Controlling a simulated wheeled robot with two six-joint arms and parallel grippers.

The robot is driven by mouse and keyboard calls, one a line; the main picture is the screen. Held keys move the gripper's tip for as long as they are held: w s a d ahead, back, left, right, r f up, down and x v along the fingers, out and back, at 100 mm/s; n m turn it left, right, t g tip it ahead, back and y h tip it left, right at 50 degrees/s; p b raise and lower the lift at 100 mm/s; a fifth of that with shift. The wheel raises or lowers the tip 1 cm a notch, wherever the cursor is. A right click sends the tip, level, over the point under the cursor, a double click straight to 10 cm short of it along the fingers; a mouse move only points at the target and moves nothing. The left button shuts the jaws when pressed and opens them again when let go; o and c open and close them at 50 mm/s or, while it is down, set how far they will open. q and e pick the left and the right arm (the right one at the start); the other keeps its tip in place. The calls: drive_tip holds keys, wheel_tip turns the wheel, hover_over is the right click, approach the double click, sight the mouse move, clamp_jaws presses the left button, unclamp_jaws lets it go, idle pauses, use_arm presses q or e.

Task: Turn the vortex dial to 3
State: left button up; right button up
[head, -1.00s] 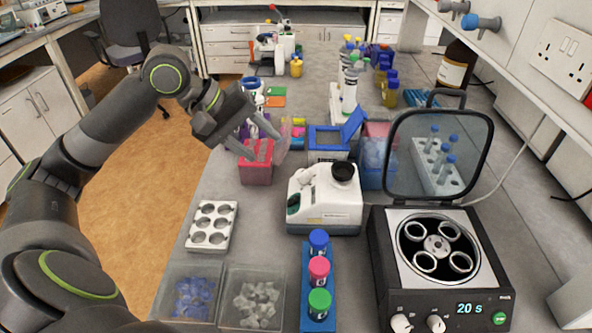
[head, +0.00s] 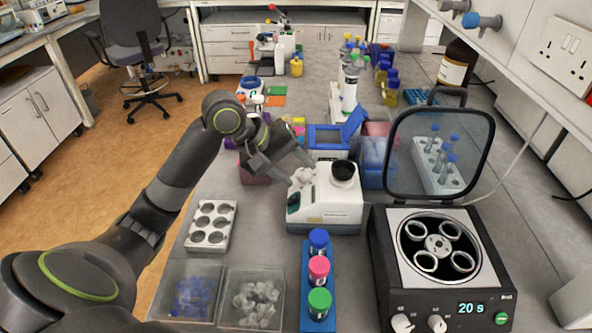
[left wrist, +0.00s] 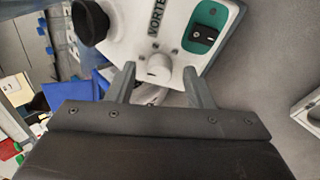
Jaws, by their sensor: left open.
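The vortex mixer (head: 328,207) is a white box with a black cup on top, standing on the bench in the middle of the head view. My left gripper (head: 297,170) is open at the mixer's left side, its fingers pointing at it. In the left wrist view, the white dial (left wrist: 159,67) shows between the two open fingertips of the left gripper (left wrist: 159,75). I cannot tell whether the fingers touch it. The dial's number is not readable. A green-framed black switch (left wrist: 207,32) sits beside it. My right gripper is not in view.
A centrifuge (head: 440,285) with its lid up stands at the right. A blue rack (head: 318,295) of capped tubes is in front of the mixer. A grey well plate (head: 210,227) lies left of it. A red box (head: 254,172) is partly hidden behind my gripper.

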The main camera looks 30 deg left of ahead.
use_arm(q)
drive_tip(key=shift+w+d+f, duration=0.15)
drive_tip(key=shift+d+f, duration=0.05)
drive_tip(key=shift+f, duration=0.1)
drive_tip(key=c, duration=1)
